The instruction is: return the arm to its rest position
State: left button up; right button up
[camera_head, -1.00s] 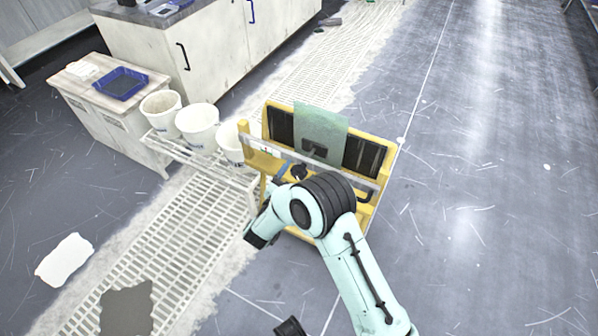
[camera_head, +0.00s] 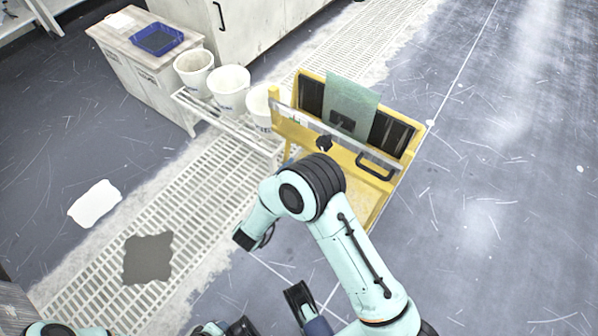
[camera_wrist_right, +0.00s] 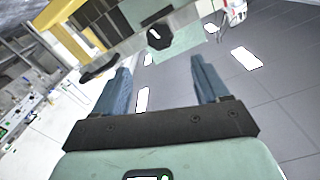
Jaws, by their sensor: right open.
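My right arm (camera_head: 345,255) is teal with black joints and bends in front of the yellow cart (camera_head: 384,192). My right gripper (camera_wrist_right: 160,66) is open in the right wrist view, with two blue fingers apart and nothing between them. In the head view the bent arm hides most of it. Beyond the fingers the wrist view shows a green panel with a dark knob-like part (camera_wrist_right: 160,38), clear of the fingers. The green panel (camera_head: 352,100) stands upright in the cart. Parts of my left arm (camera_head: 62,329) show at the bottom edge; I cannot make out its gripper's fingers.
White buckets (camera_head: 229,86) stand on a low rack left of the cart. A cabinet with a blue tray (camera_head: 159,39) is behind them. A floor grate (camera_head: 200,215) runs diagonally, with a grey patch (camera_head: 147,258) on it. The floor right of the cart is clear.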

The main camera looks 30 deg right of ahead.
notch_tip(320, 180, down, 18)
jog(key=s+r+n+t+y, duration=0.1)
jog(key=n+t+y, duration=0.1)
jog(key=n+y, duration=0.65)
jog(key=s+a+f+n+g+y, duration=0.2)
jog(key=s+a+f+g+y, duration=0.15)
jog(key=s+f+y, duration=0.45)
jog(key=s+a+f+n+g+y, duration=0.25)
jog(key=s+a, duration=0.25)
jog(key=s, duration=0.6)
pick_arm(q)
jog(key=s+d+r+g+p, duration=0.1)
jog(key=s+r+p, duration=0.2)
jog(key=r+p, duration=0.6)
jog(key=s+d+r+g+h+p, duration=0.1)
jog(key=s+d+r+g+p, duration=0.1)
jog(key=r+p, duration=0.7)
jog(key=shift+s+d+r+m, duration=0.2)
jog(key=shift+s+m, duration=0.2)
jog(key=shift+s, duration=0.4)
pick_arm(e)
jog(key=s+a+r+g, duration=0.2)
jog(key=s+r, duration=0.1)
jog(key=r, duration=0.6)
jog(key=s+a+r+g+y, duration=0.1)
jog(key=s+r, duration=0.2)
jog(key=r, duration=0.7)
jog(key=shift+s+a+g, duration=0.2)
jog(key=shift+a+g, duration=0.2)
